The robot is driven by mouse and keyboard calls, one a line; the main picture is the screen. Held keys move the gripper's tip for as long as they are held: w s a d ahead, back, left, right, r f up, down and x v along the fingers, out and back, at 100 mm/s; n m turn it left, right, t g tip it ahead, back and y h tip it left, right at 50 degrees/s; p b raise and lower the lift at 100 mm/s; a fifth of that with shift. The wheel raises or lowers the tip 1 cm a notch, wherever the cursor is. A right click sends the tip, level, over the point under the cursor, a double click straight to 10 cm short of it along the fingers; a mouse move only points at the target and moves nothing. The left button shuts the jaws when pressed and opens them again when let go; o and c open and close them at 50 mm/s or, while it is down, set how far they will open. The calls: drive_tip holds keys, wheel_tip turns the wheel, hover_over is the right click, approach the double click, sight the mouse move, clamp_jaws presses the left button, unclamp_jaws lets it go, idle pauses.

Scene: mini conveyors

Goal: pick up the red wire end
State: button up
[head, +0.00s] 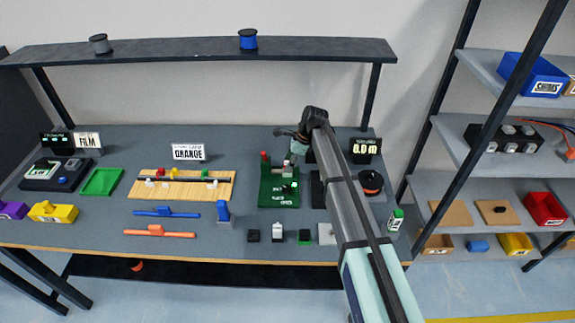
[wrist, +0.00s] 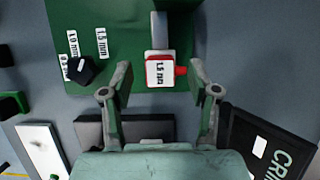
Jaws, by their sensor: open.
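A small red nub (wrist: 181,71) sticks out of the block's right side. I cannot tell for sure whether this nub is the red wire end. The block sits at the end of a grey bar on a green board (wrist: 100,20). In the head view my gripper (head: 295,153) hangs over the back of the green board (head: 270,192). A red piece (head: 264,156) stands at that board's back left.
A dark box lettered "CRIM" (wrist: 270,145) lies at lower right in the wrist view. A dark spool with an orange-red rim (head: 371,183) stands right of my arm. Small blocks (head: 278,232) line the front. The wooden board (head: 180,193) is to the left.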

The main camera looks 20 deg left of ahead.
drive_tip(key=shift+x, duration=0.9)
clamp_jaws()
drive_tip(key=shift+r, duration=0.15)
